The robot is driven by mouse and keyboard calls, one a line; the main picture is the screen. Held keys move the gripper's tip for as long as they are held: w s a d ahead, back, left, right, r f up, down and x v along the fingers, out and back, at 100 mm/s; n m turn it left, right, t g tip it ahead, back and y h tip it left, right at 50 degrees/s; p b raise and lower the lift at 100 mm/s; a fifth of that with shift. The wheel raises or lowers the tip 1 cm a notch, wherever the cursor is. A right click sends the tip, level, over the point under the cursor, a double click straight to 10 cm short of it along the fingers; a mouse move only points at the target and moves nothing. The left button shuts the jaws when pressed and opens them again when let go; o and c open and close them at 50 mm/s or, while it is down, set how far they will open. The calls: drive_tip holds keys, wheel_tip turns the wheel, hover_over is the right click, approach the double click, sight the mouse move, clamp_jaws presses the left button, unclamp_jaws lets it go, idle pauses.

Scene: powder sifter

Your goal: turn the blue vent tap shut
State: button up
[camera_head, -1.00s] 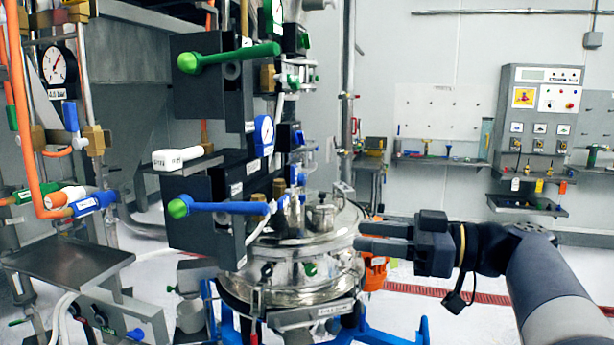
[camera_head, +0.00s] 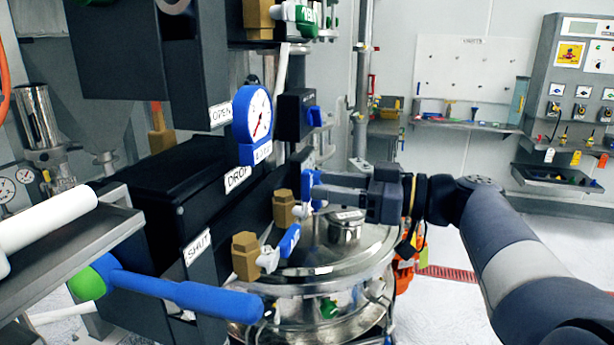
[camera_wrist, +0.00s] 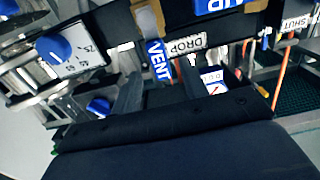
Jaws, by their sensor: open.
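The blue vent tap shows in the wrist view as a blue lever lettered VENT (camera_wrist: 158,60). It lies between the two dark fingers of my gripper (camera_wrist: 160,88), toward their tips. The fingers are apart, and I cannot tell whether either touches the lever. In the head view my gripper (camera_head: 320,186) reaches left above the steel vessel, its tips at a small blue tap (camera_head: 307,184) by a brass fitting. The lettering there is unreadable and the fingers partly hide it.
A second small blue lever (camera_head: 290,241) stands nearer on a brass fitting (camera_head: 246,256). A long blue handle (camera_head: 190,295) with a green knob juts out at front left. A blue-rimmed gauge (camera_head: 252,113) is above. The steel vessel lid (camera_head: 335,262) lies below my gripper.

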sight(307, 201)
drive_tip(key=shift+p+x, duration=0.45)
drive_tip(key=shift+x, duration=1.8)
drive_tip(key=shift+c, duration=0.4)
clamp_jaws()
